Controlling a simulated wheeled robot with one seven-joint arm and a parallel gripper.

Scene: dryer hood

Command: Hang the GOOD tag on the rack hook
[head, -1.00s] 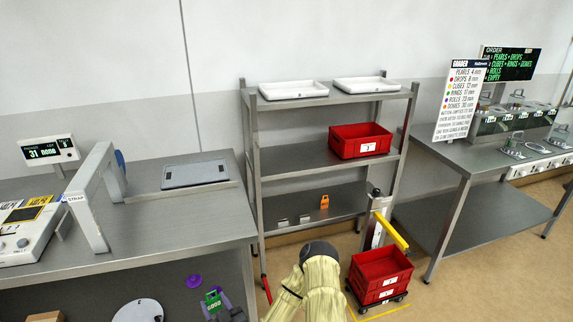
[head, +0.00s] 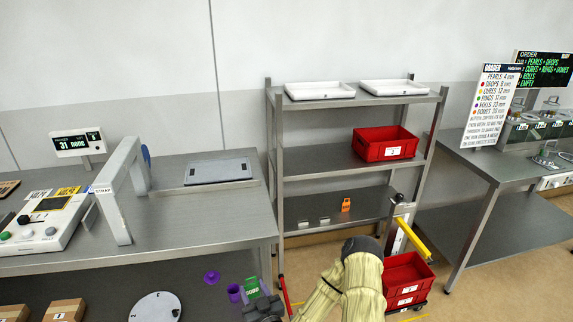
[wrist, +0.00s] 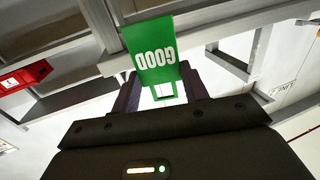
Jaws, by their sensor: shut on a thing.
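The green GOOD tag (wrist: 155,50) is between the dark fingers of my gripper (wrist: 160,95) in the wrist view, its lettering upside down there. A green loop or frame shows at its lower end, between the fingers. In the head view the tag (head: 252,288) is low, left of the grey rack's front left leg and in front of the bench. My gripper (head: 262,304) is shut on it, partly cut off by the bottom edge. The rack (head: 350,98) stands clear of the tag in the head view. I cannot make out its hook.
The rack holds white trays (head: 320,91), a red bin (head: 385,144) and an orange tag-like item (head: 346,204). Stacked red crates (head: 408,275) stand at its lower right. A bench (head: 200,215) with a grey arch (head: 120,190) is on the left. A red post (head: 285,293) is near the rack's left leg.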

